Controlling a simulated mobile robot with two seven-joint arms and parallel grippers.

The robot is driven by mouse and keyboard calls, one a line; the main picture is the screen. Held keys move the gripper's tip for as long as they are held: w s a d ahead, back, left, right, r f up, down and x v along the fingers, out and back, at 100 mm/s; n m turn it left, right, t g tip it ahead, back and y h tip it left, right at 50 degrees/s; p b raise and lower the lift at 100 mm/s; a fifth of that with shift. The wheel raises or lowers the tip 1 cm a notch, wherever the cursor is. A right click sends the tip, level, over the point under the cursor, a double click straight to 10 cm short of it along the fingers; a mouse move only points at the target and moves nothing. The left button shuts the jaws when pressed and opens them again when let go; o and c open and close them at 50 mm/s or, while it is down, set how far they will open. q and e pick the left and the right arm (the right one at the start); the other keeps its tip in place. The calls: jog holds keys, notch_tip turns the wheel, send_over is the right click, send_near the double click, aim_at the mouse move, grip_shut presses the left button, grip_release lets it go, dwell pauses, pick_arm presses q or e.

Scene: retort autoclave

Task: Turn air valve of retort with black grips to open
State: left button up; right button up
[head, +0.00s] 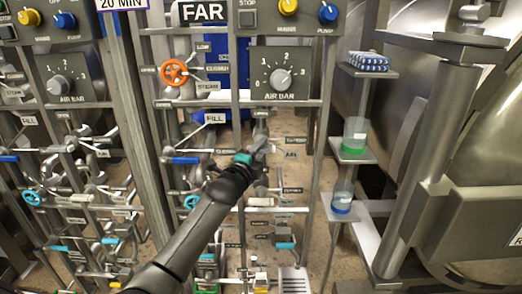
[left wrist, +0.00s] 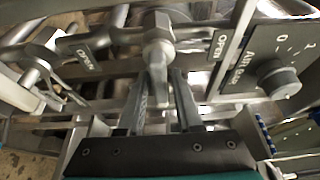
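The air valve is a grey metal valve with a hexagonal hub (left wrist: 158,50) and a short lever (left wrist: 158,88), seen close up in the left wrist view. My left gripper (left wrist: 160,108) has its two dark fingers apart, one on each side of the lever tip. I cannot tell whether either finger touches it. In the head view my left gripper (head: 264,150) is at the pipework beside the small AIR label (head: 291,155), and it hides most of the valve. My right gripper is not in view. No black grips can be made out.
The AIR BAR dial (head: 281,78) sits above the valve; it also shows close by in the left wrist view (left wrist: 278,78). An orange handwheel (head: 175,72) is upper left. Frame posts and pipes crowd both sides. Small shelves with containers (head: 354,135) stand right, beside a large metal vessel.

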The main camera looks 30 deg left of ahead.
pick_arm(q)
grip_shut()
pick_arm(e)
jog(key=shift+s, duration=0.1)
